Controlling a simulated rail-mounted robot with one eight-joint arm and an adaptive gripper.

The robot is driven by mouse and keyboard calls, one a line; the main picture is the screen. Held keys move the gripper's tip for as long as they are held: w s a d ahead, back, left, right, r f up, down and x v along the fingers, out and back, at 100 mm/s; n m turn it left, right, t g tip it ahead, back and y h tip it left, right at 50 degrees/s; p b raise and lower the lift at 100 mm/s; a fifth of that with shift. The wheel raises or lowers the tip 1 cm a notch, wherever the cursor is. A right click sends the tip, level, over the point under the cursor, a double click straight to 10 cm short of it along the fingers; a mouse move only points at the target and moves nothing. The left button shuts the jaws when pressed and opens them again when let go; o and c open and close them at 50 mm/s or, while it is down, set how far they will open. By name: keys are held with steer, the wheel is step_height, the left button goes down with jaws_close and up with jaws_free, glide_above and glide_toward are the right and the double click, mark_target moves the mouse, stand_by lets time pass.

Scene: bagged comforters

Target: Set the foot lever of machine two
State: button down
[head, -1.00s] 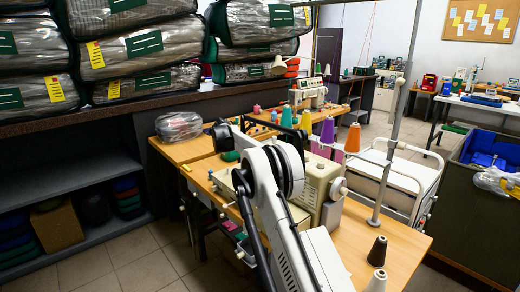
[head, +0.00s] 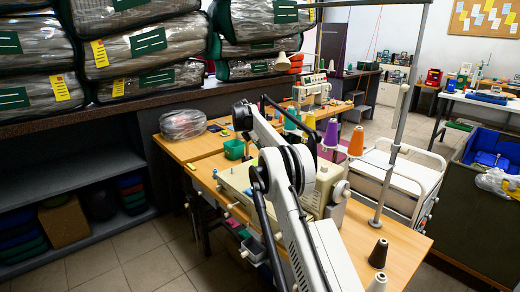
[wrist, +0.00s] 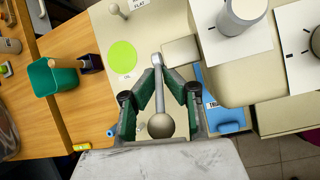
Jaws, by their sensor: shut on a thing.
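The nearer sewing machine (head: 326,185) is cream-coloured and stands on a wooden table, partly hidden by my arm. In the wrist view, its cream body (wrist: 95,30) carries a metal lever (wrist: 160,125) with a thin shaft and a round ball end. My gripper (wrist: 158,75) has dark green finger pads, one on each side of the lever, and is shut on its shaft. A bright green disc (wrist: 122,55) with a small label lies left of the lever. A smaller knobbed lever (wrist: 118,10) sits by a "FLAT" label. The head view does not show my fingertips clearly.
A green open bin (wrist: 62,76) stands left of the machine. Thread cones, including an orange one (head: 356,140), stand behind it. Bagged comforters (head: 140,48) are stacked on the left counter.

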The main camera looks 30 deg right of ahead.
steer(key=c, duration=1.9)
jaws_free()
steer(key=shift+o, duration=0.2)
steer(key=v, duration=1.2)
steer(key=shift+a, duration=0.1)
